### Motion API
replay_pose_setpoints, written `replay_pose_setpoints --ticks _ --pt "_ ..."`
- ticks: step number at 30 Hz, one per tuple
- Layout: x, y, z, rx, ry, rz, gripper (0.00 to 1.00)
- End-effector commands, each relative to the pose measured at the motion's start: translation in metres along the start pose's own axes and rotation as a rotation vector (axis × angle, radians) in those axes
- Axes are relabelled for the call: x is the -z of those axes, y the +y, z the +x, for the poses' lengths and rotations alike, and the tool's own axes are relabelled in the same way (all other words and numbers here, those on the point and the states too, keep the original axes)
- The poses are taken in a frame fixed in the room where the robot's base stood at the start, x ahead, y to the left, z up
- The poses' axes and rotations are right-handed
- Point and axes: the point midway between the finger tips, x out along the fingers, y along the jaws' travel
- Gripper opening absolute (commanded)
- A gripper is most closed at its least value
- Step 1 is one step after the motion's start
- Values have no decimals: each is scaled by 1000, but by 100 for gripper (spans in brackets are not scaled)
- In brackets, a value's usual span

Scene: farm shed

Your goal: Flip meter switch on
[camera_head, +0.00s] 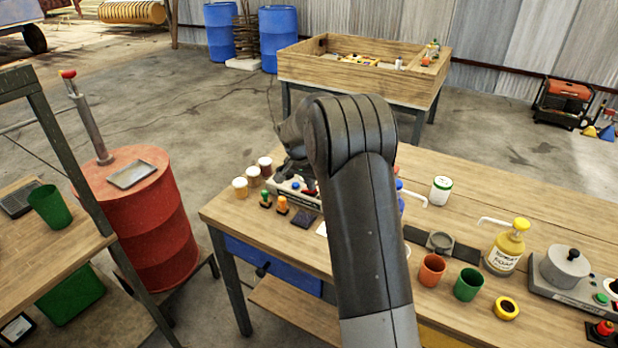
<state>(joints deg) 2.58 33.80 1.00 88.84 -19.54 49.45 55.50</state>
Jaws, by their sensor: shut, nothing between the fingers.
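A small pale device with a dark red front (284,186) sits near the far left corner of the wooden workbench, and may be the meter. A small blue knob and a red part show on it. My arm hides its right side, and I cannot make out a switch or its position. My gripper (284,174) is shut and empty, pointing down just over this device. I cannot tell if it touches it.
The workbench (470,220) holds several jars at the left, orange (431,270) and green (468,284) cups, a yellow pump bottle (506,248) and a grey device (565,268) at the right. A red barrel (160,225) stands left of the bench.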

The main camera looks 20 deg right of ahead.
Motion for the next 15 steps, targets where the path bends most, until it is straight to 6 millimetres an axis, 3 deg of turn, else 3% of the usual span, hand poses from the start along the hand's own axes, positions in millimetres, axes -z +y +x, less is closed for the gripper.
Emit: replay_pose_setpoints --ticks 15 --pt "-2 3 6 71 -4 20 0"
